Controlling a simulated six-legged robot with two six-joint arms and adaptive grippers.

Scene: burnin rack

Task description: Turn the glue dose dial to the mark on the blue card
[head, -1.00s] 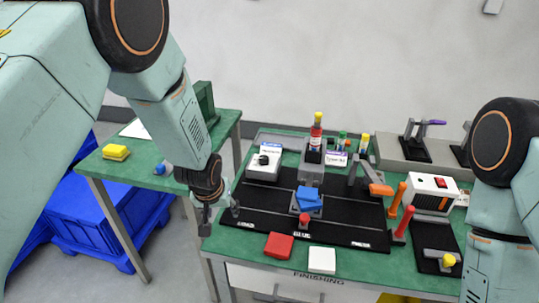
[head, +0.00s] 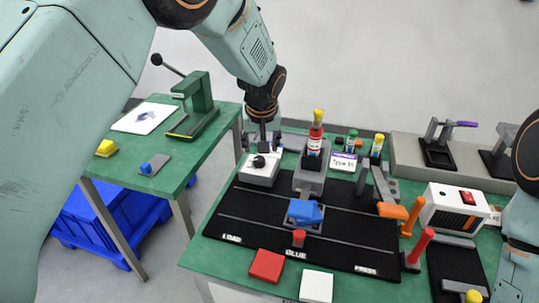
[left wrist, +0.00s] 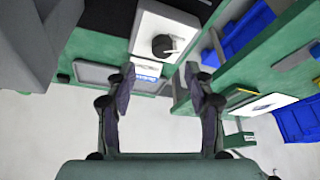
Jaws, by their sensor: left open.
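The dose dial is a black knob (head: 259,161) with a pale pointer, on top of a white and grey box (head: 262,176) at the mat's back left. In the left wrist view the knob (left wrist: 163,45) lies beyond the fingertips, and its pointer angle is hard to read. A small card with blue print (left wrist: 148,68) shows behind the box in that view; its writing is too small to read. My left gripper (head: 263,143) is over the back of the box, pointing down. In the left wrist view the gripper (left wrist: 160,76) is open, empty and apart from the knob. My right gripper is outside the views.
A glue bottle (head: 315,139) stands in a grey holder just right of the box. A purple-topped card (head: 343,161) stands further right. A blue part (head: 305,211) sits mid-mat. A green press (head: 197,104) stands on the left table. The mat's left front is clear.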

